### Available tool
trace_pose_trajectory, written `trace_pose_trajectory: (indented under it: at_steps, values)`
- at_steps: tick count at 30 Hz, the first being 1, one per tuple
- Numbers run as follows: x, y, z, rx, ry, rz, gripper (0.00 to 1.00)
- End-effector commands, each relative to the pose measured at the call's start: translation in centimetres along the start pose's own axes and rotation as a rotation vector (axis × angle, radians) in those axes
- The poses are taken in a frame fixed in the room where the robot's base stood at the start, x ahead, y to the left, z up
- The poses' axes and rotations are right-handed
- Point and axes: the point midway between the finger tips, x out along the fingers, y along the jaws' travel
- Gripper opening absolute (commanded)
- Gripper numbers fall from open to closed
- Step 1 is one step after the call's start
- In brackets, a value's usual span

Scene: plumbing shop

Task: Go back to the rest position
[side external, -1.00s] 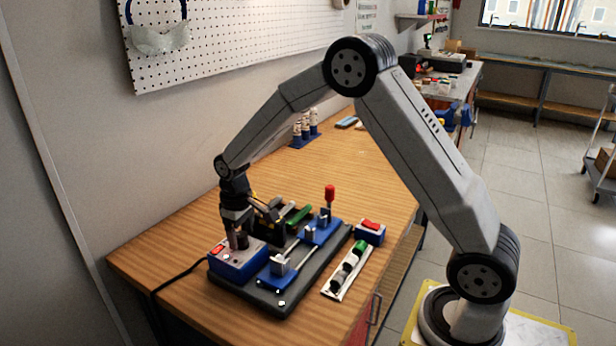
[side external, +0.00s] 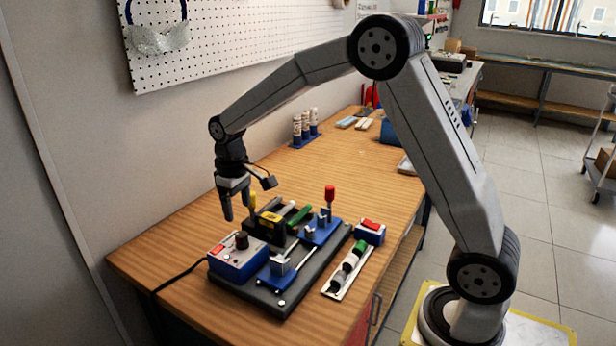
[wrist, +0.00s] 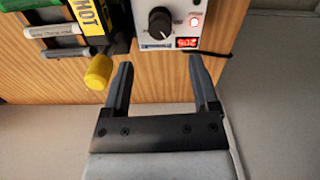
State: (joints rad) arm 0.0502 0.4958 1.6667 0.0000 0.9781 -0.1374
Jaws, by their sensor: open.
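My gripper (side external: 238,203) is open and empty. In the side view it hangs fingers down above the table, behind and a little above the blue control box (side external: 238,258) with its black knob (side external: 241,240). The wrist view shows the two dark fingers apart (wrist: 163,88), with bare wood and pale wall between and around them. The knob (wrist: 160,20), a lit red light and a red number display on the box show just beyond the fingertips. A yellow cylindrical end (wrist: 98,72) is near the left finger.
A dark base plate (side external: 280,298) carries the box, a black block with a yellow label (side external: 270,222) and a blue fixture with a red-topped lever (side external: 329,193). A white strip tray (side external: 345,272) and a red-switch box (side external: 369,233) stand right of it. The table behind is largely clear.

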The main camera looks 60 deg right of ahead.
Motion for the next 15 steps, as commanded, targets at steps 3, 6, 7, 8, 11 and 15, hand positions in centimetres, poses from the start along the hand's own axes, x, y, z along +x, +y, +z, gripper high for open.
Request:
trace_pose_trajectory:
  at_steps: [3, 6, 7, 8, 11, 15]
  values:
    - [0.0, 0.0, 0.0, 0.000, 0.000, 0.000, 0.77]
    - [0.0, 0.0, 0.0, 0.000, 0.000, 0.000, 0.77]
    - [0.0, 0.0, 0.0, 0.000, 0.001, 0.000, 0.77]
    - [0.0, 0.0, 0.1, 0.000, 0.001, 0.000, 0.77]
    - [0.1, -0.1, 0.4, 0.002, 0.006, 0.001, 0.77]
    - [0.3, -0.4, 1.5, 0.008, 0.021, 0.003, 0.77]
